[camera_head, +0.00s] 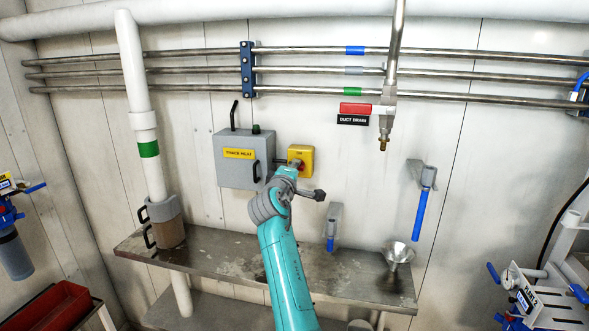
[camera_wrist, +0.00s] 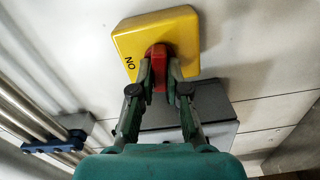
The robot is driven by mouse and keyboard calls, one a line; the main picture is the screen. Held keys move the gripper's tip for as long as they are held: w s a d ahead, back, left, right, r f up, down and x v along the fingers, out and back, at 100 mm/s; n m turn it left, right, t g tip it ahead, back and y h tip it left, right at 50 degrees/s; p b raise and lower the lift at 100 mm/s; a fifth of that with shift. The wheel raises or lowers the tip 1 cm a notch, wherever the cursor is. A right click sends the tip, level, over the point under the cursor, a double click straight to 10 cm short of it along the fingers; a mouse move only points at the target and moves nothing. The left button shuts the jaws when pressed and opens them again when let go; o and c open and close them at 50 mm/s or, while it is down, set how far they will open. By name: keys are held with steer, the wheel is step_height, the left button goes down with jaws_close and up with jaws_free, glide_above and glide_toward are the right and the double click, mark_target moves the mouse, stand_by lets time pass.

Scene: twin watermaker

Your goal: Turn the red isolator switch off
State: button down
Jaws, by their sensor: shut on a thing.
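The isolator is a yellow box (camera_head: 306,154) on the wall, just right of the grey TRACE HEAT cabinet (camera_head: 228,172). The yellow box also fills the top of the wrist view (camera_wrist: 188,25), with its "ON" mark upside down near its left edge. Its red switch handle (camera_wrist: 158,51) sits on the box face, between my fingertips. My gripper (camera_wrist: 161,65) is shut on the handle, a finger on either side. The handle looks roughly upright in the wrist view. In the head view my wrist hides most of the handle and the gripper.
A steel shelf (camera_head: 215,255) runs below, with a funnel (camera_head: 398,252) at its right end. Metal pipes (camera_head: 300,70) cross the wall above.

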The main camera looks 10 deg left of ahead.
steer(key=shift+n, duration=0.9)
steer(key=shift+f, duration=0.1)
steer(key=c, duration=1.2)
jaws_free()
steer(key=shift+o, duration=0.2)
steer(key=s, duration=1.2)
steer(key=shift+a, duration=0.2)
